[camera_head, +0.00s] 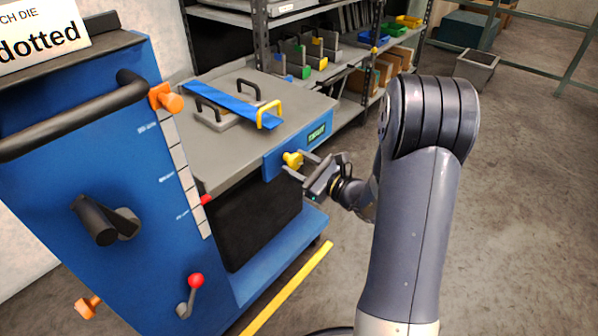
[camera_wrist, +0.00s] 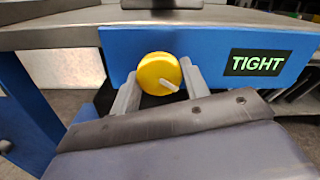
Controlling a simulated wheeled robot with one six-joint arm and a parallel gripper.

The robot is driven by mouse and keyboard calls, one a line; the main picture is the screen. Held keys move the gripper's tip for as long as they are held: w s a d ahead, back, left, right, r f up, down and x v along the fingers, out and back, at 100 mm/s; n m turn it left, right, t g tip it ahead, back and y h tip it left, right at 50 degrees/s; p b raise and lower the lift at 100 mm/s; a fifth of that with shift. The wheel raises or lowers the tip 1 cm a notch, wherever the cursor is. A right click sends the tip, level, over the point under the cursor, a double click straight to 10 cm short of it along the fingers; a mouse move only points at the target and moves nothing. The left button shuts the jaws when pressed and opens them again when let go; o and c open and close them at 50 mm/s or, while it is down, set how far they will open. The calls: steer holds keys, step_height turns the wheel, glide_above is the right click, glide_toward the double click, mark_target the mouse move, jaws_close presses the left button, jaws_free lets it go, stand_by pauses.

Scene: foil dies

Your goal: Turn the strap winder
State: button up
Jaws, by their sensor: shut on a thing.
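The strap winder is a round yellow knob (camera_head: 292,160) on the blue front panel of a grey-topped table. In the wrist view the yellow knob (camera_wrist: 158,74) faces me, with a short white pointer line slanting down to the right. My gripper (camera_head: 300,166) reaches it from the right in the head view. In the wrist view the fingers (camera_wrist: 160,90) stand on either side of the knob, shut on it. A green-lettered display reading TIGHT (camera_wrist: 257,62) is to the right of the knob. A blue strap (camera_head: 232,104) lies across the tabletop under a yellow handle (camera_head: 259,116).
A blue machine (camera_head: 120,215) with a black bar, an orange knob and a red-tipped lever stands at the left. Shelves (camera_head: 345,50) with coloured bins stand behind. A yellow floor line (camera_head: 287,290) runs below the table. The floor at right is mostly clear.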

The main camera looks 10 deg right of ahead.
steer(key=n+b, duration=0.3)
steer(key=b, duration=0.1)
steer(key=n+b, duration=0.2)
steer(key=shift+f+n+b, duration=0.3)
steer(key=shift+b, duration=0.1)
steer(key=shift+r+n+b, duration=0.2)
steer(key=shift+n+b, duration=0.5)
steer(key=shift+n, duration=0.5)
steer(key=shift+r+n, duration=0.1)
steer(key=shift+n, duration=1)
steer(key=o, duration=1)
steer(key=p+v, duration=0.2)
steer(key=v, duration=0.9)
steer(key=shift+w+p, duration=0.1)
steer(key=shift+p, duration=0.2)
steer(key=shift+r, duration=0.1)
steer(key=shift+c, duration=0.4)
